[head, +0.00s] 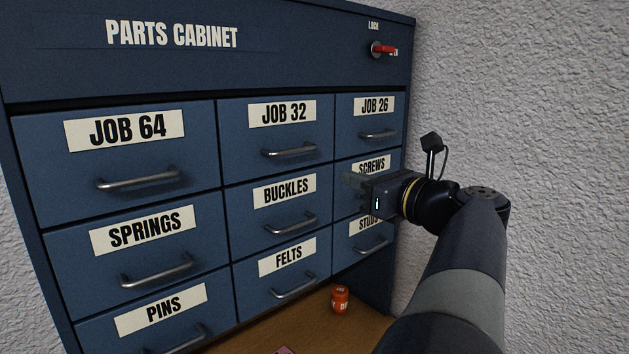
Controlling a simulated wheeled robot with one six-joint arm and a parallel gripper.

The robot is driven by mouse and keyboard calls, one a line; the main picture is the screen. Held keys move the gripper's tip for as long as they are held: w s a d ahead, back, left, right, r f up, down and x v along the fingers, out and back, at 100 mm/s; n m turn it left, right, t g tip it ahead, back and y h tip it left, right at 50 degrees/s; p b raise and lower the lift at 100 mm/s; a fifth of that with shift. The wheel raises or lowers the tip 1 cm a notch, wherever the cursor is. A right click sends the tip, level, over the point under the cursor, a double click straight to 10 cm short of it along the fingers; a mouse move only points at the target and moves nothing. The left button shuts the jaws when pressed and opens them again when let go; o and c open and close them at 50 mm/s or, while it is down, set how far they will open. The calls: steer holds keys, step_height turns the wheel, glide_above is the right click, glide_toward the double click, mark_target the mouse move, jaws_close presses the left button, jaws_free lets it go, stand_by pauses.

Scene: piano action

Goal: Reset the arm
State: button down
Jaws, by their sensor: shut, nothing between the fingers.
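My arm reaches in from the lower right, in front of the right column of a blue parts cabinet (180,72). My gripper (350,180) is shut and empty. It points left, in front of the drawer labelled SCREWS (372,167), and hides part of that drawer and its handle. My arm also covers part of the drawer labelled STUDS or similar (368,242). Whether the fingertips touch the cabinet front, I cannot tell.
Drawers such as JOB 64 (60,165), BUCKLES (255,212) and FELTS (255,285) look closed. A red lock lever (384,49) is at the cabinet's top right. An orange container (340,299) stands on the wooden surface (318,334) below. A textured wall (540,90) is on the right.

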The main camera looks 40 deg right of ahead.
steer(key=shift+s+d, duration=0.1)
steer(key=shift+s, duration=1.4)
